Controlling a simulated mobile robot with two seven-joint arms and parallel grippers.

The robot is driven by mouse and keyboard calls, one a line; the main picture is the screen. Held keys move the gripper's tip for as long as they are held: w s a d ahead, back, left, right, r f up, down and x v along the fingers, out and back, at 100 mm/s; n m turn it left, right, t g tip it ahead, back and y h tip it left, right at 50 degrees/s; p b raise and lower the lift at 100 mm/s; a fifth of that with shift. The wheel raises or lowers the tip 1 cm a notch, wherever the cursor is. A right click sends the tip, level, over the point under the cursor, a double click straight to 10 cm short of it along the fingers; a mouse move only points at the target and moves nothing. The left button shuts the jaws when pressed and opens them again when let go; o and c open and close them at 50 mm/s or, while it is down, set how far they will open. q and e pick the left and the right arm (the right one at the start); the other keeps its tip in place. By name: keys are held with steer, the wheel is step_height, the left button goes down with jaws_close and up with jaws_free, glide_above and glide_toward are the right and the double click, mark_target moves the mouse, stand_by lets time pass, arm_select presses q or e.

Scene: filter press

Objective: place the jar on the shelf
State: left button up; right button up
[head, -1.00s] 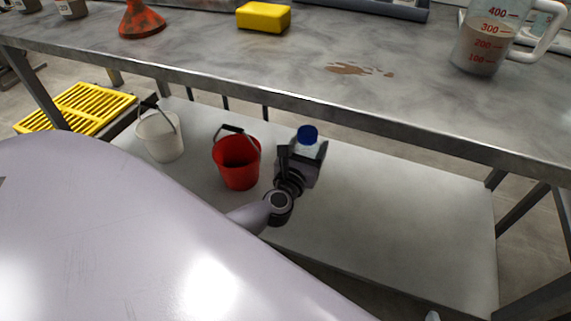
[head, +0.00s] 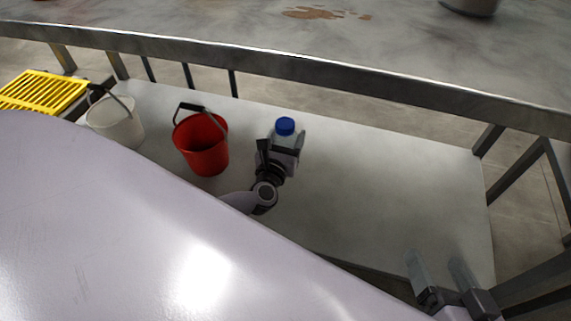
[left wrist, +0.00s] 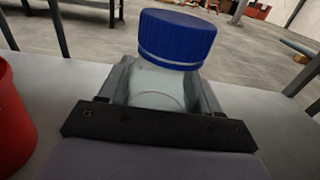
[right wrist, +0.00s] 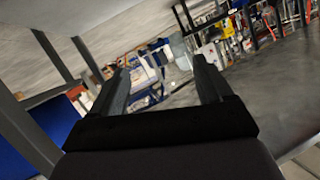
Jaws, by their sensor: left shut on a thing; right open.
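The jar (head: 286,128) has a blue lid and a pale, clear body. It is upright in my left gripper (head: 284,150), which is shut on it over the lower shelf (head: 370,195). The left wrist view shows the blue lid (left wrist: 176,38) above the jaws, with the body between the fingers. Whether the jar's base touches the shelf is hidden. My right gripper (head: 440,275) is open and empty at the lower right, near the shelf's front right part. In the right wrist view its fingers (right wrist: 162,88) stand apart with nothing between them.
A red bucket (head: 202,145) stands on the shelf left of the jar, and a white bucket (head: 115,122) farther left. The tabletop edge (head: 300,68) runs above the shelf. The shelf right of the jar is clear. A yellow grate (head: 42,92) is at far left.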

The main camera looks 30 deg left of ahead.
arm_select(q)
step_height(320, 180, down, 4)
steer(key=shift+r+b, duration=0.1)
steer(key=shift+b, duration=0.65)
steer(key=shift+f, duration=0.6)
step_height(320, 180, down, 3)
steer(key=shift+f+b, duration=0.2)
steer(key=shift+b, duration=1.05)
steer(key=shift+f, duration=0.35)
arm_select(e)
steer(key=shift+s+d+r+n+t+h, duration=0.1)
steer(key=shift+s+d+n+t+h, duration=0.1)
steer(key=shift+d+n+t, duration=0.25)
steer(key=shift+s+d+f+n+t+h, duration=0.1)
steer(key=shift+d+n+t+h, duration=0.1)
steer(key=shift+d+t, duration=0.3)
steer(key=shift+s+d+r+n+t+h, duration=0.15)
steer(key=shift+d+n+t+h, duration=0.1)
steer(key=shift+d, duration=0.4)
arm_select(q)
steer(key=shift+f, duration=0.1)
steer(key=o, duration=1.1)
steer(key=shift+o, duration=0.2)
